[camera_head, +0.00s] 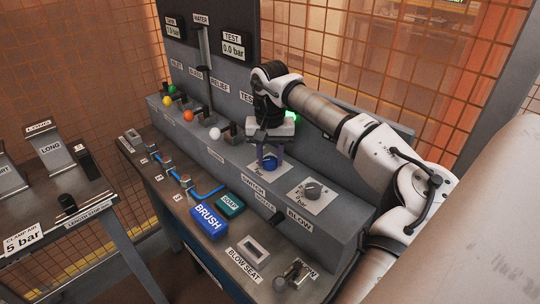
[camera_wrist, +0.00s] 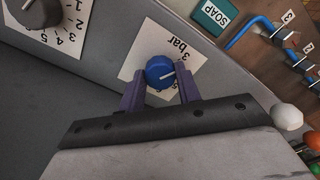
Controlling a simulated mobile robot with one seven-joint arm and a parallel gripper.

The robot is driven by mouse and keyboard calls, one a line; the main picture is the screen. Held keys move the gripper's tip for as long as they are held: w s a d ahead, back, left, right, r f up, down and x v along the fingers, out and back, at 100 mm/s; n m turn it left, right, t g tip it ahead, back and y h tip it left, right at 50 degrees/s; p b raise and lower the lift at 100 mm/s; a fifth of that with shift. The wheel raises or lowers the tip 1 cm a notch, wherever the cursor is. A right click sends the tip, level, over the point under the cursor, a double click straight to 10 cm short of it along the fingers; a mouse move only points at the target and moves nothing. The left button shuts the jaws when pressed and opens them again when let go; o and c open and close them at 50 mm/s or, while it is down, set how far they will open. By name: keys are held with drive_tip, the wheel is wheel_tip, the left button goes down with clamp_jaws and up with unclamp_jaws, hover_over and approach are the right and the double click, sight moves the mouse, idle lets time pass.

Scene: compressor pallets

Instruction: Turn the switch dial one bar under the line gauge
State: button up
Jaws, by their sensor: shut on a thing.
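The blue switch dial (camera_head: 269,161) sits on a white plate on the sloped bench panel, by the SWITCH label (camera_head: 253,190). In the wrist view the blue dial (camera_wrist: 160,71) has a white pointer mark; the plate (camera_wrist: 143,50) shows "bar" and some figures, partly hidden. My gripper (camera_head: 268,156) reaches down from above, its two purple fingers on either side of the dial, shut on it; the gripper also shows in the wrist view (camera_wrist: 160,78). The left-hand gauge (camera_head: 175,29) is small; its reading looks like 7.0 bar but is not certain.
A grey dial (camera_head: 312,189) is beside the blue one. The TEST gauge (camera_head: 233,48) reads 0.0 bar. Lever knobs, including a white one (camera_head: 215,133), stand along the panel to the left. A blue BRUSH block (camera_head: 209,221) and green SOAP block (camera_head: 230,204) lie in front.

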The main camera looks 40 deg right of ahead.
sight(270, 160)
idle(0.4)
drive_tip(key=o, duration=1)
drive_tip(key=shift+c, duration=0.2)
wheel_tip(270, 160, up, 14)
drive_tip(key=b, duration=0.1)
drive_tip(key=shift+b, duration=0.4)
drive_tip(key=shift+f, duration=0.1)
